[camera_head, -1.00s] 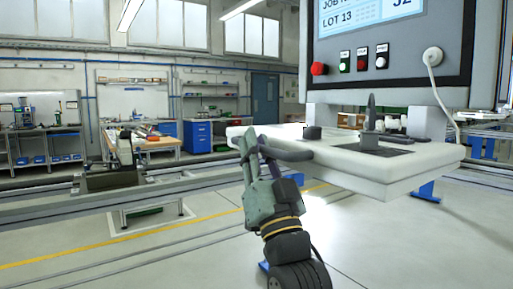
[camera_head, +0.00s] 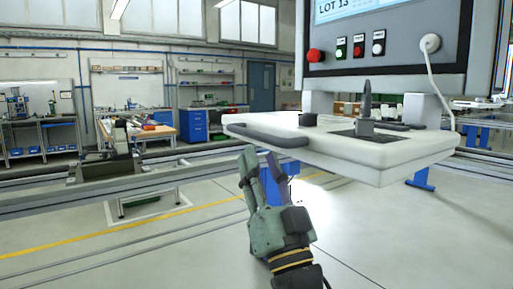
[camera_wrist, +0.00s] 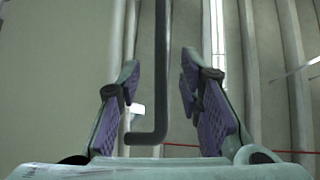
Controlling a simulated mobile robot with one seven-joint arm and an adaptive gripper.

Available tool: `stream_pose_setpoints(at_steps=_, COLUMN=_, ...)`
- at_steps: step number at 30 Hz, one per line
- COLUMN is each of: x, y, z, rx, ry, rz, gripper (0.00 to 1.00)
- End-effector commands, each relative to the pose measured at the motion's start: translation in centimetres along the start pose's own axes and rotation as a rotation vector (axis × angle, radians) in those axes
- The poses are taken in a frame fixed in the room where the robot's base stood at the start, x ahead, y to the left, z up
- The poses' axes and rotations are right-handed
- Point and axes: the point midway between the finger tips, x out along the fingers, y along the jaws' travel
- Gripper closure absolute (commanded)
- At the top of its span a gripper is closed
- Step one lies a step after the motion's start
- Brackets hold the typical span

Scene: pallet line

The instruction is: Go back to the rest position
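My gripper (camera_head: 259,162) is in the middle of the head view, pointing up, just below and in front of the dark handle (camera_head: 268,136) on the white console shelf (camera_head: 350,155). Its two fingers are apart with nothing between them, and a gap shows below the handle. In the wrist view, my gripper (camera_wrist: 162,90) has its purple-padded fingers spread wide. The dark bent bar of the handle (camera_wrist: 162,60) appears between them in that picture, touching neither finger.
The console's control panel (camera_head: 384,50) with coloured buttons and a white cable (camera_head: 437,85) rises above the shelf. A long grey rail (camera_head: 130,175) crosses behind. A workbench (camera_head: 145,135) and blue cabinets (camera_head: 194,126) stand farther back.

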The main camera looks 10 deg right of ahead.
Motion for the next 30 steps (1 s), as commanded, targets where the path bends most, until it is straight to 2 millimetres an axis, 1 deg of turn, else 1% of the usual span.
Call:
stream_pose_setpoints(at_steps=3, x=-0.7, y=0.0, z=0.0, rx=-0.001, ry=0.0, rz=0.001, gripper=0.67)
stream_pose_setpoints(at_steps=12, x=-0.8, y=-0.1, z=0.0, rx=0.0, ry=0.001, rz=-0.001, gripper=0.67)
stream_pose_setpoints(at_steps=14, x=-0.5, y=-0.6, z=0.2, rx=0.004, ry=0.003, rz=-0.011, gripper=0.67)
stream_pose_setpoints(at_steps=16, x=0.0, y=-2.4, z=0.8, rx=0.014, ry=0.011, rz=-0.042, gripper=0.67)
stream_pose_setpoints(at_steps=17, x=0.3, y=-3.6, z=1.2, rx=0.022, ry=0.016, rz=-0.063, gripper=0.67)
stream_pose_setpoints(at_steps=20, x=1.5, y=-9.2, z=2.5, rx=0.055, ry=0.051, rz=-0.156, gripper=0.67)
stream_pose_setpoints(at_steps=21, x=1.8, y=-12.2, z=2.9, rx=0.073, ry=0.071, rz=-0.202, gripper=0.67)
stream_pose_setpoints(at_steps=23, x=1.9, y=-16.9, z=3.3, rx=0.105, ry=0.108, rz=-0.272, gripper=0.67)
stream_pose_setpoints(at_steps=24, x=1.6, y=-19.9, z=3.3, rx=0.126, ry=0.135, rz=-0.317, gripper=0.67)
stream_pose_setpoints(at_steps=26, x=1.0, y=-24.5, z=3.0, rx=0.162, ry=0.178, rz=-0.383, gripper=0.67)
stream_pose_setpoints(at_steps=27, x=0.3, y=-27.5, z=2.6, rx=0.187, ry=0.209, rz=-0.426, gripper=0.67)
stream_pose_setpoints(at_steps=29, x=-1.2, y=-31.9, z=1.7, rx=0.23, ry=0.257, rz=-0.487, gripper=0.67)
stream_pose_setpoints(at_steps=30, x=-2.3, y=-34.5, z=0.9, rx=0.259, ry=0.292, rz=-0.525, gripper=0.67)
